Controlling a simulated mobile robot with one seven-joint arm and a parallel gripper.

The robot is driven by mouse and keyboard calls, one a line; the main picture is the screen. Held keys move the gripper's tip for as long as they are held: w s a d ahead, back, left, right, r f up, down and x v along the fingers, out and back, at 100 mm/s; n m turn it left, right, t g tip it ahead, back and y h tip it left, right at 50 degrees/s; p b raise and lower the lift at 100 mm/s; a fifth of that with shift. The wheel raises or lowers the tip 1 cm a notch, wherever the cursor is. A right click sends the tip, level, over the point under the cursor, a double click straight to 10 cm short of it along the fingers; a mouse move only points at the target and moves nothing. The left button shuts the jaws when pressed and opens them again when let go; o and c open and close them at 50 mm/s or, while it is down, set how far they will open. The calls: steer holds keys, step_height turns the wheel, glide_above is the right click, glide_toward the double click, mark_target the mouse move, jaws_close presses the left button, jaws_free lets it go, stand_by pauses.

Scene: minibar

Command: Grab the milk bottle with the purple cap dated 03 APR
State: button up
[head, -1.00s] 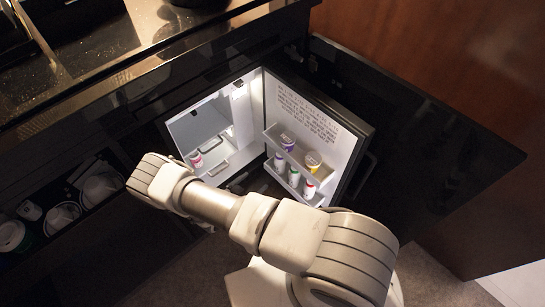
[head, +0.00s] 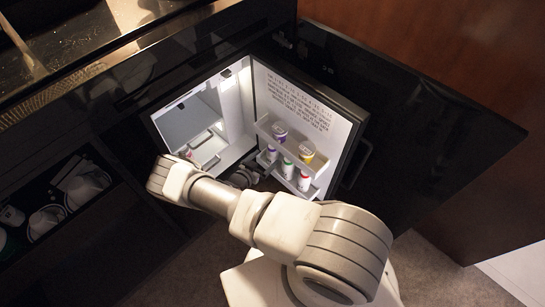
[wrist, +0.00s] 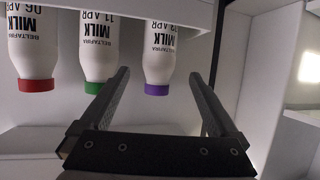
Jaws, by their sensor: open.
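A white milk bottle with a purple cap (wrist: 158,52) hangs upside down in the wrist view, beside a green-capped bottle (wrist: 98,45) and a red-capped bottle (wrist: 33,48). Its date ends in APR; the digits look like 12 or 13 but are hard to read. In the head view the purple-capped bottle (head: 271,154) stands in the lower door rack, left of the green- and red-capped ones. My gripper (wrist: 159,75) is open and empty, its fingertips appearing on either side of the purple-capped bottle. The depth gap is unclear. In the head view my gripper (head: 243,176) is small and dark near the rack.
The minibar door (head: 305,115) stands open, with an upper rack (head: 268,133) holding a purple-topped and a yellow-topped container. The lit fridge interior (head: 190,125) is at left, with a pink item low inside. A drawer of cups (head: 60,205) is at far left.

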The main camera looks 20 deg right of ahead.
mark_target(269, 155)
steer(key=b+x, duration=0.1)
steer(key=x, duration=0.3)
steer(key=shift+s, duration=0.1)
steer(key=shift+w+d+b, duration=0.3)
steer(key=shift+d, duration=0.05)
jaws_close()
